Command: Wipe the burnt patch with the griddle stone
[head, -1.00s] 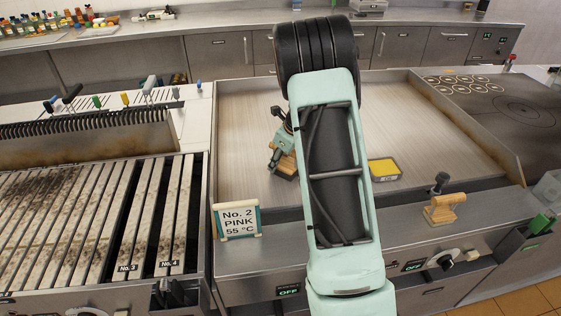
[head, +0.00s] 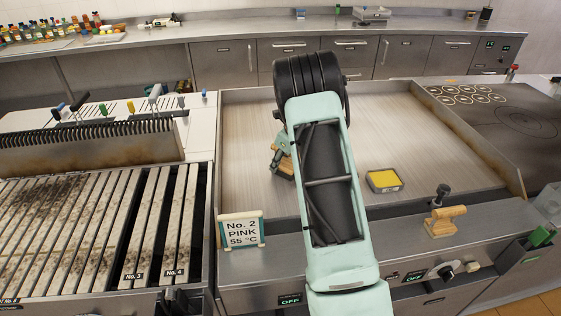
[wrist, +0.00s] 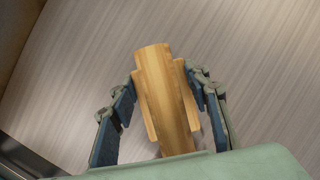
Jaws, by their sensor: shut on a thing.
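My gripper (head: 280,150) is shut on a wooden-handled tool (head: 287,166), which I take to be the griddle stone. In the wrist view the pale wooden handle (wrist: 165,100) sits between the two blue-padded fingers. The stone face itself is hidden beneath the wood. The tool is over the smooth steel griddle plate (head: 245,130); whether it touches the plate I cannot tell. Dark burnt patches lie on the slatted grill (head: 100,240) to the left, the heaviest one (head: 45,192) at its far left part. The gripper is well to the right of them.
A yellow-topped tin (head: 384,181) lies on the plate at right. A wooden tool with a black knob (head: 445,215) stands on the front ledge. A raised comb-like rack (head: 90,140) backs the grill.

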